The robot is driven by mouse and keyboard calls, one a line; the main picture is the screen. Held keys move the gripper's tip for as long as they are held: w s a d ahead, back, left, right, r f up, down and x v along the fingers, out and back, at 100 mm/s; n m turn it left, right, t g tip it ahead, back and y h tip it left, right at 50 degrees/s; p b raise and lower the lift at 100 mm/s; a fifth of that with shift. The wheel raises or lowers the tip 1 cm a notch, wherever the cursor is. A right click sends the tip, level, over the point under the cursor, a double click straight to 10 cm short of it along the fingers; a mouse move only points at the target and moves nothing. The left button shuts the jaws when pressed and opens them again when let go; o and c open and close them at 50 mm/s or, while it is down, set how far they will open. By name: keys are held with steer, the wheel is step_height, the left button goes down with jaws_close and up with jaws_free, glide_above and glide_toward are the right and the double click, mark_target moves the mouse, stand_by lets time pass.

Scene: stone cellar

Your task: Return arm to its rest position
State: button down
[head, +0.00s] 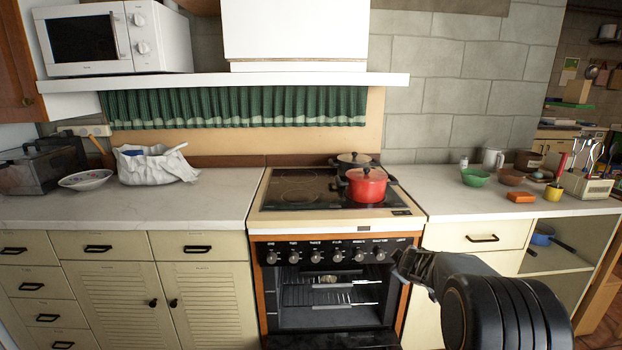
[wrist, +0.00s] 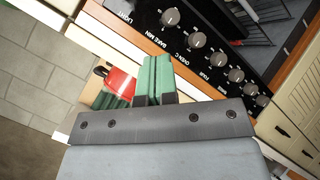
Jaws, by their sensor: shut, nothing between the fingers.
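My gripper (head: 404,262) is at the right front corner of the stove in the head view, beside the right end of the knob row. My arm reaches up to it from the lower right. In the wrist view my gripper (wrist: 155,62) shows two green finger pads pressed together, with nothing between them. The oven's knobs (wrist: 198,40) appear just beyond the fingers, tilted in the picture. I cannot tell from these views whether the gripper touches the stove front.
The oven (head: 325,300) is open at the front, with racks inside. A red pot (head: 366,185) and a dark lidded pot (head: 353,160) stand on the hob. The right counter (head: 440,190) holds a green bowl (head: 475,177) and an orange block (head: 520,197). An open shelf (head: 556,262) is at right.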

steer(key=s+a+r+m+g+h+p, duration=0.15)
steer(key=s+r+m+p, duration=0.25)
steer(key=s+r, duration=0.65)
steer(key=s+a+r+m+g+y+p, duration=0.2)
steer(key=s+a+r+p, duration=0.1)
steer(key=s, duration=0.9)
steer(key=s+a+r+m+g+y+p, duration=0.1)
steer(key=s+a+r+m+g+p, duration=0.1)
steer(key=s+a, duration=0.4)
steer(key=s+r+g+p, duration=0.1)
steer(key=s+p, duration=0.1)
steer(key=s, duration=0.3)
steer(key=shift+s+a+y+p, duration=0.3)
steer(key=shift+s+y+p, duration=0.05)
steer(key=shift+p, duration=0.05)
steer(key=shift+m+g, duration=0.25)
steer(key=shift+m, duration=0.05)
